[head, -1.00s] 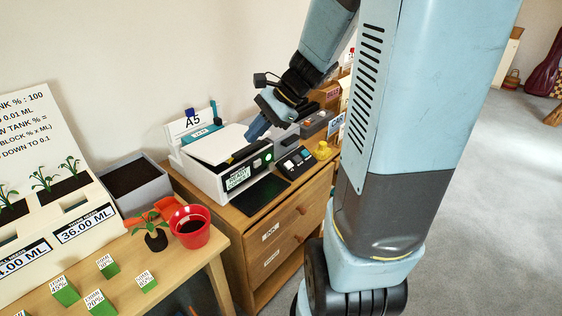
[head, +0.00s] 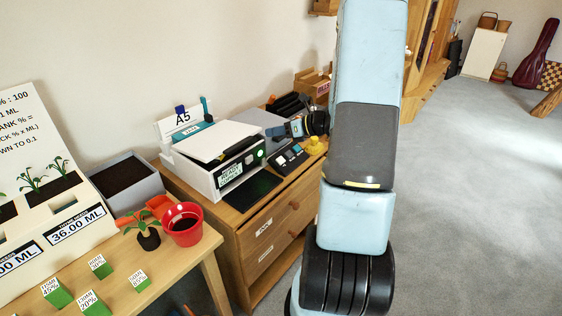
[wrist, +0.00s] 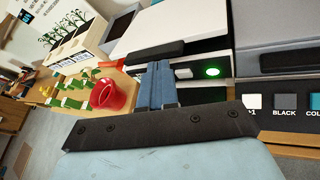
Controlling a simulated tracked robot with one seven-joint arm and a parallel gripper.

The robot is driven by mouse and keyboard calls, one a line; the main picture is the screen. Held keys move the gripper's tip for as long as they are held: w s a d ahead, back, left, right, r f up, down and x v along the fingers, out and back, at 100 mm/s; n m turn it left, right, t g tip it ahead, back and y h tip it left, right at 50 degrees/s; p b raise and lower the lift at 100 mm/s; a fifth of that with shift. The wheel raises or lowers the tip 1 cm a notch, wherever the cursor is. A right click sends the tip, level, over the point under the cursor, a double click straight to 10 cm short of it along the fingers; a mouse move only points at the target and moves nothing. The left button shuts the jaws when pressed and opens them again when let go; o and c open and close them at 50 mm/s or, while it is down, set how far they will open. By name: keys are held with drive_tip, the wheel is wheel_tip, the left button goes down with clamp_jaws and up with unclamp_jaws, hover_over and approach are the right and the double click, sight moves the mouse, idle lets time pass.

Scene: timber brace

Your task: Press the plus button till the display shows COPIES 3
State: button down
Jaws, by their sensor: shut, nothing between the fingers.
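The white printer (head: 215,160) stands on the wooden cabinet. Its front display (head: 230,173) reads READY on the upper line; the lower line is too small to read surely. A control panel (head: 288,157) with several buttons sits right of the printer. In the wrist view its plus button (wrist: 253,102) is pale and marked +1, beside the BLACK button (wrist: 285,101). My gripper (wrist: 159,68) is shut and empty, its blue fingers pointing toward the printer front, left of the plus button and apart from it. A lit green button (wrist: 212,71) is right of the fingertips.
A yellow object (head: 315,146) stands right of the panel. A dark flat mat (head: 252,191) lies in front of the printer. A red pot (head: 183,226), a plant and green blocks stand on the near table. Grey floor is open at the right.

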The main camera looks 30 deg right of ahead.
sight(281, 160)
drive_tip(key=w+d+f+m+t+h, duration=0.1)
drive_tip(key=d+f+m+t+h, duration=0.2)
drive_tip(key=d+f+m, duration=0.5)
drive_tip(key=shift+w+d+f+t, duration=0.2)
drive_tip(key=shift+d+t, duration=0.2)
drive_tip(key=shift+d, duration=0.55)
drive_tip(key=shift+f, duration=0.1)
drive_tip(key=shift+w+a+f, duration=0.3)
drive_tip(key=shift+w+f, duration=0.35)
drive_tip(key=shift+f, duration=0.6)
drive_tip(key=shift+w+a+f, duration=0.25)
drive_tip(key=shift+w+f, duration=0.45)
drive_tip(key=shift+f, duration=0.5)
drive_tip(key=shift+w+a+f, duration=0.3)
drive_tip(key=shift+w+f, duration=0.35)
drive_tip(key=shift+f, duration=0.6)
drive_tip(key=shift+f, duration=0.1)
drive_tip(key=shift+w+f, duration=0.15)
drive_tip(key=shift+f, duration=0.05)
drive_tip(key=shift+w+a+f, duration=0.15)
drive_tip(key=shift+w+f, duration=0.05)
drive_tip(key=shift+f, duration=0.15)
drive_tip(key=shift+s+d+r, duration=0.2)
drive_tip(key=shift+s+r, duration=0.2)
drive_tip(key=shift+r, duration=0.35)
